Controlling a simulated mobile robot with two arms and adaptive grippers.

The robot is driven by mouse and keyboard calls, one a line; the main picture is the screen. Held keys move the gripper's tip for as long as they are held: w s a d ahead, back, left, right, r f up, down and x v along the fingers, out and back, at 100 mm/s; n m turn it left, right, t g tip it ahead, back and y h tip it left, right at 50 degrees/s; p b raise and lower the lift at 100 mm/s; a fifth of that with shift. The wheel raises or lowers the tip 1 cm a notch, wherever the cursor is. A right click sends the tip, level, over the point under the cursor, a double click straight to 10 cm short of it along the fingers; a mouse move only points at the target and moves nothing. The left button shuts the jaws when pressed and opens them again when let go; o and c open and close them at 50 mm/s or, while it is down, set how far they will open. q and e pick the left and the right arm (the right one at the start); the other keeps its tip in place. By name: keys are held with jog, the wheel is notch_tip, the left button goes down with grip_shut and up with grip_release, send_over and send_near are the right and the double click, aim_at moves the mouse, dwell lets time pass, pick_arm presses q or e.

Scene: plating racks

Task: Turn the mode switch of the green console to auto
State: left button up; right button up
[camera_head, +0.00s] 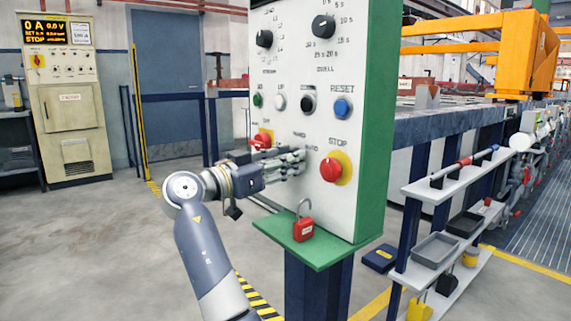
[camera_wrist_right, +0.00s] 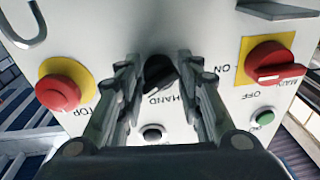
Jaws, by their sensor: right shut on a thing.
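The green console (camera_head: 374,130) has a white front panel with knobs and buttons. My right gripper (camera_head: 297,161) reaches its lower panel from the left and hides the mode switch in the head view. In the right wrist view, the mode switch (camera_wrist_right: 159,72) is a black knob between the two fingers, beside the HAND label. My right gripper is shut on it. Parts of the HAND and AUTO labels show above and right of the gripper in the head view. Which way the knob points is not clear. My left gripper is not in view.
A red STOP button (camera_head: 331,170) on yellow is close right of the gripper. A red rotary switch (camera_head: 262,141) on yellow is up left. A beige cabinet (camera_head: 66,110) stands far left; the floor between is clear.

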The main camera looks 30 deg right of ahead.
dwell(0.5)
jog(key=o, duration=1)
jog(key=shift+s+d, duration=0.1)
jog(key=shift+c, duration=0.2)
jog(key=s+a+f, duration=0.1)
jog(key=a, duration=1.1)
jog(key=shift+s, duration=0.2)
jog(key=shift+w+f, duration=0.1)
